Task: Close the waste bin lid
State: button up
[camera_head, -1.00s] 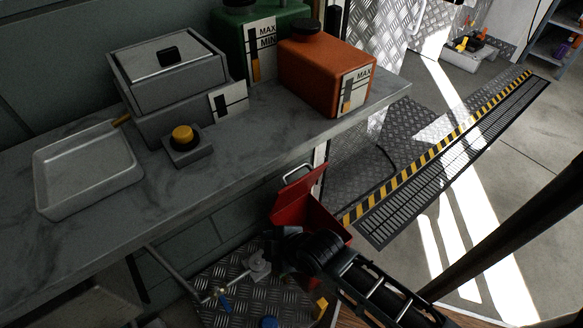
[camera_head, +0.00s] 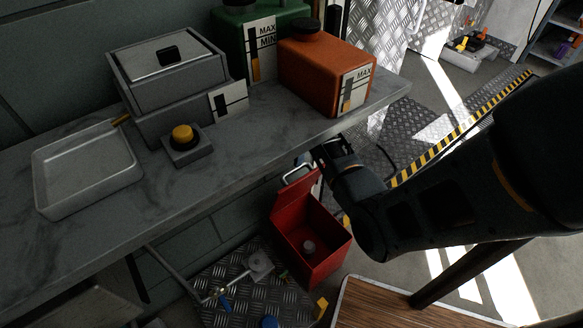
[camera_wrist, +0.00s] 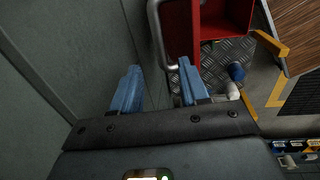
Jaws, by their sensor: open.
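The red waste bin (camera_head: 325,262) stands on the floor beyond the counter's front edge. Its red lid (camera_head: 294,200) is raised open, and I can see into the bin, where a small grey item (camera_head: 309,247) lies. A pale metal handle (camera_head: 297,173) is on the lid's upper part. My gripper (camera_head: 304,160) is beside the handle at the lid's top. In the wrist view my gripper (camera_wrist: 158,85) has its blue fingers apart, with nothing between them. The handle (camera_wrist: 157,35) and red lid (camera_wrist: 182,28) lie just ahead of the fingertips. I cannot tell whether they touch.
The grey counter (camera_head: 240,150) edge runs close to the bin and my gripper. An orange tank (camera_head: 310,70) stands on it above. A treadplate (camera_head: 240,290) with small fittings lies left of the bin. A wooden-topped surface (camera_head: 385,305) is at the front right.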

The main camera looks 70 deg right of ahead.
aim_at(291, 170)
jog(key=f, duration=0.4)
jog(key=f+b, duration=0.1)
jog(key=f, duration=0.2)
jog(key=shift+w+d, duration=0.2)
jog(key=shift+w, duration=0.15)
grip_shut()
dwell(0.3)
